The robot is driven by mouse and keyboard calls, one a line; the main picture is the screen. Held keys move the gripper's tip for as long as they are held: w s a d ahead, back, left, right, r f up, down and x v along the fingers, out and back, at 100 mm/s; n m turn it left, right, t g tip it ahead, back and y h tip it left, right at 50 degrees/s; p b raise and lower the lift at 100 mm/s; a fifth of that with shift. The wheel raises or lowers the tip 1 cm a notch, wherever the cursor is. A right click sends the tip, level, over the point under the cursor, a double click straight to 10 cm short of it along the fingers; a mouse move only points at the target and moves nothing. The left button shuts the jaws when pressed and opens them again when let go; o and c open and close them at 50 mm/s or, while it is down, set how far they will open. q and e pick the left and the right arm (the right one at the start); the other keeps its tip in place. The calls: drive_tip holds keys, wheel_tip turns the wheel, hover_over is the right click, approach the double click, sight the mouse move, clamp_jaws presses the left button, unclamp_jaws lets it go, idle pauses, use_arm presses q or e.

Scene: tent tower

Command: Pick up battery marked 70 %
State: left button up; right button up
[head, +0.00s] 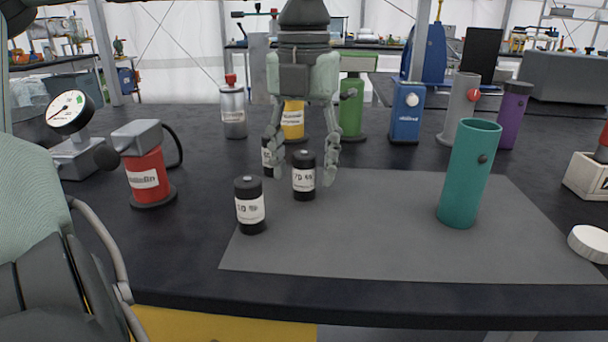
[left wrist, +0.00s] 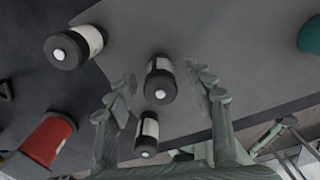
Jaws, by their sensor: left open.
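The battery marked 70 % (head: 304,178) is a black cylinder with a white label, standing upright at the left edge of the grey mat (head: 350,245). My left gripper (head: 302,172) points down with its fingers open, one on each side of this battery. In the left wrist view the battery (left wrist: 160,80) shows between the two open fingers, with a gap on both sides. A second battery (head: 250,208), its label seeming to read 10 %, stands nearer and to the left. A third battery (head: 267,158) stands behind, partly hidden by the left finger. My right gripper is not in view.
A red canister (head: 146,178) and a gauge (head: 70,112) stand at the left. A teal open cylinder (head: 469,175) stands on the mat's right side, near a white lid (head: 590,243). Yellow, green, blue and purple containers line the back. The mat's middle is clear.

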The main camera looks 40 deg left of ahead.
use_arm(q)
clamp_jaws()
